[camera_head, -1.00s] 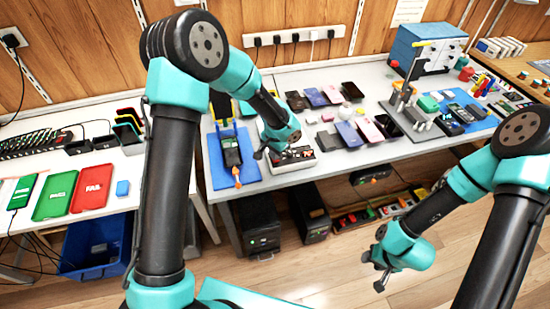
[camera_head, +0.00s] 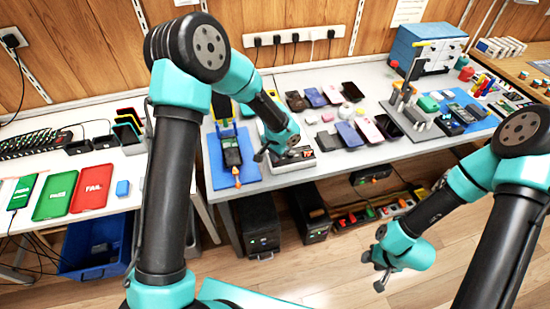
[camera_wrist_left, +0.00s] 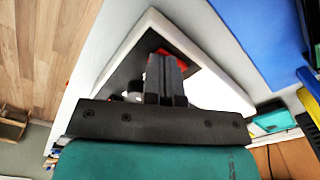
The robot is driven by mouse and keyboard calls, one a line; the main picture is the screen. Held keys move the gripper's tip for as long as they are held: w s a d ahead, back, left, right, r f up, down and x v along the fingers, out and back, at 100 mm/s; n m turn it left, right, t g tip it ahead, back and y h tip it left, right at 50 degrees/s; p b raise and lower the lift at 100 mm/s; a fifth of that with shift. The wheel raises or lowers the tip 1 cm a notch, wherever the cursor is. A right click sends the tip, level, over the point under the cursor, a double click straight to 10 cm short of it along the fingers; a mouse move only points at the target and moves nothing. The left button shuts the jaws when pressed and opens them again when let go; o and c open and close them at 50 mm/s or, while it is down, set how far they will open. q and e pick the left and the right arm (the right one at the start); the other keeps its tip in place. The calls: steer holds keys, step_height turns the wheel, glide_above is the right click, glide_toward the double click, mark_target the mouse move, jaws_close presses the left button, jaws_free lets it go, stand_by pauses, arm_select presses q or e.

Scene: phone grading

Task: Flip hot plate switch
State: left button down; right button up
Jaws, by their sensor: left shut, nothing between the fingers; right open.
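The hot plate (camera_head: 300,166) is a small white box with a dark top near the front edge of the bench. In the left wrist view, its white body (camera_wrist_left: 212,92) has a dark front panel with a red switch (camera_wrist_left: 180,60) partly behind my fingers. My left gripper (camera_head: 261,156) is shut and empty at the hot plate's front-left corner. Its fingertips (camera_wrist_left: 161,58) overlap the red switch in the wrist view; I cannot tell whether they touch it. My right gripper (camera_head: 380,272) is open and empty over the floor, in front of the bench.
A blue mat (camera_head: 217,170) with a phone (camera_head: 232,151) lies left of the hot plate. Several phones and a tool stand (camera_head: 428,129) are farther right. Green and red trays (camera_head: 92,188) lie on the left table. Dark boxes (camera_head: 260,222) stand under the bench.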

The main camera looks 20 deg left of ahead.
arm_select(q)
steer(key=shift+f, duration=0.25)
stand_by(0.3)
steer(key=shift+r, duration=3.5)
